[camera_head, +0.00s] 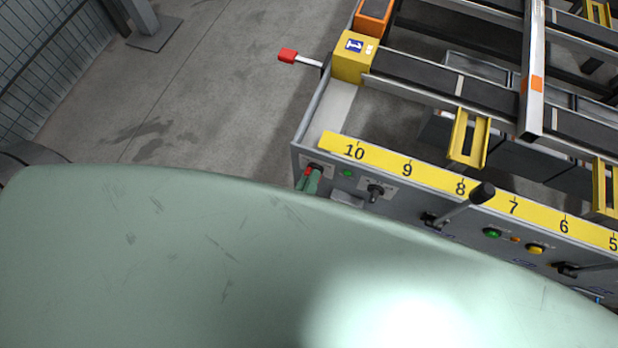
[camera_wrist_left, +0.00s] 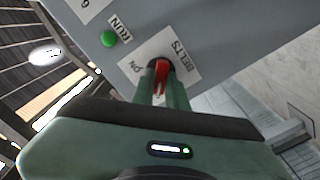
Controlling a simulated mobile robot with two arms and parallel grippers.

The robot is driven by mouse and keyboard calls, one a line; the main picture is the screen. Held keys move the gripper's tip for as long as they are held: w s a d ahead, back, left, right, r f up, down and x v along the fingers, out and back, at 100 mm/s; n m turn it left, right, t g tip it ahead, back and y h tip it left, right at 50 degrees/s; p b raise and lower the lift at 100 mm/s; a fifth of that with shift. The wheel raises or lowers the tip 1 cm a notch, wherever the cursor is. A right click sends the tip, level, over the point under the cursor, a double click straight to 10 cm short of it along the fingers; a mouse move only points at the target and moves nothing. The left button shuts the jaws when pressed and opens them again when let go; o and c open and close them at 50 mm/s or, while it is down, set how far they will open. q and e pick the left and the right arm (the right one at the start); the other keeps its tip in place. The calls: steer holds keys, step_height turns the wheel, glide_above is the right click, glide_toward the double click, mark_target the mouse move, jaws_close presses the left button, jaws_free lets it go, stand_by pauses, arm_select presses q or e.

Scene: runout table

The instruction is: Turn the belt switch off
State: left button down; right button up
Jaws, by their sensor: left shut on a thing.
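The belt switch is a small red handle (camera_wrist_left: 162,76) on a white plate (camera_wrist_left: 187,58) marked BELTS, with ON printed at its left in the left wrist view. My left gripper (camera_wrist_left: 162,92) is shut on the handle, a green finger on either side. In the head view the red handle (camera_head: 308,171) shows at the left end of the grey control panel, with my left gripper (camera_head: 311,180) at it. My own green arm covers the lower part of that view. The fingers hide part of the handle, so its exact setting is hard to tell. My right gripper is not in view.
A green RUN light (camera_wrist_left: 109,39) is beside the switch plate. Along the panel are a black knob (camera_head: 376,191), a black-tipped lever (camera_head: 482,193) and green and yellow buttons (camera_head: 535,248). A yellow numbered scale (camera_head: 430,176) runs above. Open floor lies at the left.

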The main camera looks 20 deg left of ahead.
arm_select(q)
steer(key=c, duration=1.4)
jaws_free()
steer(key=shift+c, duration=0.2)
steer(key=shift+s, duration=0.1)
steer(key=s+b, duration=0.1)
steer(key=s, duration=0.6)
steer(key=shift+s+a, duration=0.15)
steer(key=shift+s, duration=0.2)
